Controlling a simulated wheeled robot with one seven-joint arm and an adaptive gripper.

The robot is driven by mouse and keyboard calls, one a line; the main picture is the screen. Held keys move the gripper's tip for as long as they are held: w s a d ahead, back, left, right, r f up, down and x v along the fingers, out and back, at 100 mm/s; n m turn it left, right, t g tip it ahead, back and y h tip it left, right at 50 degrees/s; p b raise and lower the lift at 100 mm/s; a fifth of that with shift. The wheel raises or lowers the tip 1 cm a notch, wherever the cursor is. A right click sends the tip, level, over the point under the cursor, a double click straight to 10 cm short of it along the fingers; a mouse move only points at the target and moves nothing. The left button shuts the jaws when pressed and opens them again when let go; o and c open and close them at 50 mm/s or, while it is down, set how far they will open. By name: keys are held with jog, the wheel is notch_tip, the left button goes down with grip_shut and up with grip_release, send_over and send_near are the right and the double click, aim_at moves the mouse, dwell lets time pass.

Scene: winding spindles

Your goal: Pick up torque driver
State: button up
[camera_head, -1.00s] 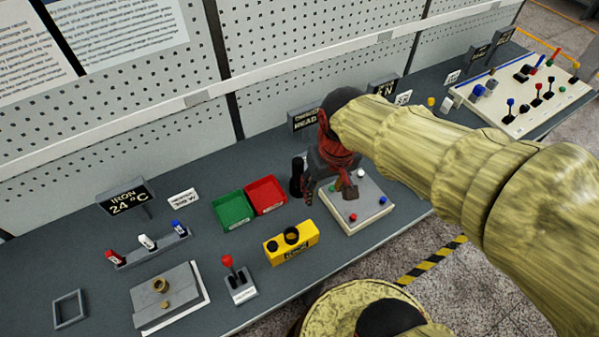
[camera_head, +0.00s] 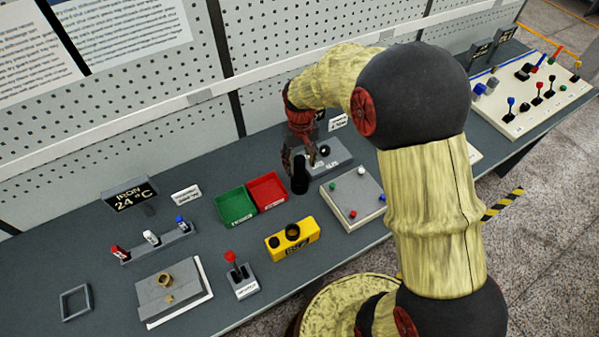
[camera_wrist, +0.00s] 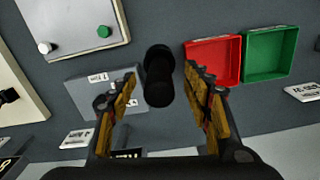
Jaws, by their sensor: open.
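The torque driver appears to be the black, rounded upright handle (camera_head: 299,182) on the bench, just right of the red tray. In the wrist view the black handle (camera_wrist: 158,80) lies between my two fingers, with gaps on both sides. My gripper (camera_head: 299,158) is open and points down at the handle in the head view. In the wrist view my gripper (camera_wrist: 160,76) shows its orange-lined fingers apart. No finger visibly touches the handle. Its lower part is hard to make out.
A grey labelled block (camera_head: 333,152) stands close beside the handle. A red tray (camera_head: 267,191) and a green tray (camera_head: 235,206) are on the left. A pale button panel (camera_head: 340,208) and a yellow box (camera_head: 292,240) stand in front. A pegboard wall (camera_head: 270,60) rises behind.

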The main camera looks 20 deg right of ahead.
aim_at(300, 171)
jog(key=f, duration=0.4)
jog(key=w+f+b, duration=0.1)
jog(key=shift+f, duration=0.4)
jog(key=shift+c, duration=1.3)
grip_shut()
jog(key=shift+r, duration=0.1)
